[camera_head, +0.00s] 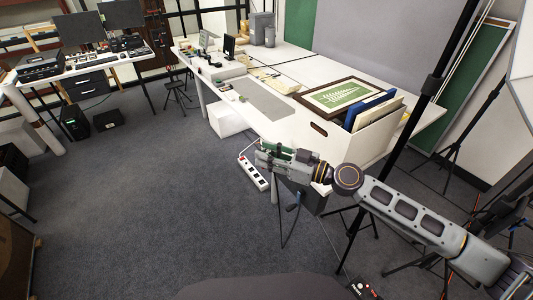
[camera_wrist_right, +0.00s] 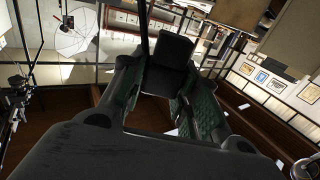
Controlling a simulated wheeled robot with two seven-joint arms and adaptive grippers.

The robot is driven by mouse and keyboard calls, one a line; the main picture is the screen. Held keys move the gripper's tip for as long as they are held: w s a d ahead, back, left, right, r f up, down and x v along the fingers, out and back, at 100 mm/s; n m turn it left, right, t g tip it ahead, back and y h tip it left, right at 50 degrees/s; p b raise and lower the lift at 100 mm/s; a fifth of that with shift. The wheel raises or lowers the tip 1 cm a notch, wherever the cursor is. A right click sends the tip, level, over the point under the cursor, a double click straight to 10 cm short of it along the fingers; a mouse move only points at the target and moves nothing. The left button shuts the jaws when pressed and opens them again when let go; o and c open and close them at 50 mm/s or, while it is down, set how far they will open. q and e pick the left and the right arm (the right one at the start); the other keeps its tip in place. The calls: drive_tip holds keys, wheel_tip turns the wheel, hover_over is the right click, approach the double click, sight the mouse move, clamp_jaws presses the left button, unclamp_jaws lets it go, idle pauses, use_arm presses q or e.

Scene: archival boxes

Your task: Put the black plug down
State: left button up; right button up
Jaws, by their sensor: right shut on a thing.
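My right gripper (camera_head: 266,157) reaches in from the right in the head view, in front of the white table. In the right wrist view its two dark fingers (camera_wrist_right: 155,105) are shut on the black plug (camera_wrist_right: 168,75), a dark blocky piece between the fingertips. A thin dark line rises beside the plug in that view; I cannot tell whether it is its cord. In the head view the plug is hard to make out against the dark fingers. My left gripper is not in view.
A white power strip (camera_head: 253,172) lies on the grey carpet (camera_head: 150,215) just below and left of the gripper. The white table (camera_head: 290,125) holds an open box (camera_head: 368,137) with a framed picture (camera_head: 341,96). Dark stands and cables crowd the right. Carpet at left is clear.

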drive_tip(key=shift+f+g, duration=0.15)
drive_tip(key=shift+g, duration=0.15)
drive_tip(key=shift+s+d+f+n+g+y, duration=0.15)
drive_tip(key=shift+d+f+n+g+y, duration=0.3)
drive_tip(key=shift+n+g, duration=0.5)
drive_tip(key=shift+s+d+f+n+g+y, duration=0.1)
drive_tip(key=shift+s+f+n+g+y, duration=0.15)
drive_tip(key=shift+f+n+g, duration=0.7)
drive_tip(key=shift+s+d+f+n+g+y, duration=0.1)
drive_tip(key=shift+d+n+g+y, duration=0.3)
drive_tip(key=shift+g, duration=1)
drive_tip(key=shift+a+f, duration=0.1)
drive_tip(key=shift+w+d+f+m+t+h, duration=1.9)
drive_tip(key=shift+w+f+m+t+h, duration=0.95)
drive_tip(key=shift+m+t, duration=2.2)
drive_tip(key=s+d+f+m+t+h, duration=0.1)
drive_tip(key=d+f+m+t+h, duration=0.1)
drive_tip(key=d+h, duration=0.4)
drive_tip(key=s+d+f+m+t+h, duration=0.2)
drive_tip(key=d+m+t+h, duration=0.2)
drive_tip(key=d+h, duration=0.2)
drive_tip(key=shift+s+d+m, duration=0.25)
drive_tip(key=shift+s+m, duration=0.05)
drive_tip(key=shift+m, duration=0.05)
drive_tip(key=shift+f, duration=0.1)
